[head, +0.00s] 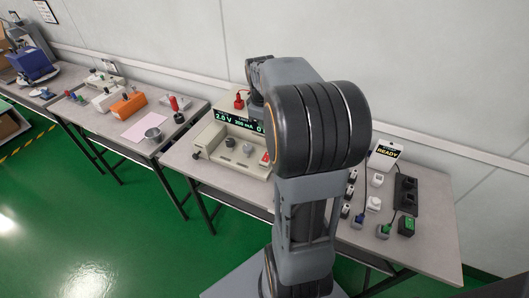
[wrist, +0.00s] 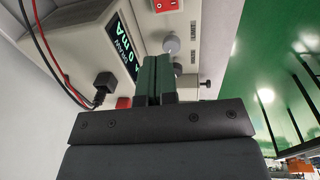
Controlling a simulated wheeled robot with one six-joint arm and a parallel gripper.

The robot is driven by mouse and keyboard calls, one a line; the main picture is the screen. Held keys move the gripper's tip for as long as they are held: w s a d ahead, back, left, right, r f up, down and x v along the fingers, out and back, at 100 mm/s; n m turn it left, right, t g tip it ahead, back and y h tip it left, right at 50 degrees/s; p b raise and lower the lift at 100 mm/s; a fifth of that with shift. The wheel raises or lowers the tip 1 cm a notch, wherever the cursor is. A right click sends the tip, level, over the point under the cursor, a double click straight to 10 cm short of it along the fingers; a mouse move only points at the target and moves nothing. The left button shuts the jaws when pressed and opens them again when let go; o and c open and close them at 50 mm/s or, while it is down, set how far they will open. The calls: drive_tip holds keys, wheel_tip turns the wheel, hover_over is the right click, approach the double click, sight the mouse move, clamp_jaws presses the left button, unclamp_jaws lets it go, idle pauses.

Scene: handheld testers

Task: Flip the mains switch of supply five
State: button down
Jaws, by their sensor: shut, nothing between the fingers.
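In the wrist view the red switch (wrist: 166,5) shows at the top edge, and a grey knob (wrist: 172,44) and part of the display (wrist: 122,42) lie nearer. My gripper (wrist: 153,62) is shut and empty, its green fingers pointing toward the panel, short of the switch. Contact cannot be told. My arm hides the gripper in the head view. No number five is readable.
A black plug (wrist: 103,80) with red and black leads is beside my fingers. A red part (head: 239,101) stands behind the display. Right of my arm are small switches, a black socket block (head: 404,195) and a READY sign (head: 386,153). Another table (head: 100,128) stands left.

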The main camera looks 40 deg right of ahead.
sight(267, 157)
drive_tip(key=f, duration=0.4)
drive_tip(key=d+f, duration=0.1)
drive_tip(key=f, duration=0.4)
drive_tip(key=f+b, duration=0.1)
drive_tip(key=f, duration=0.4)
drive_tip(key=shift+w+d, duration=0.25)
drive_tip(key=shift+w, duration=0.15)
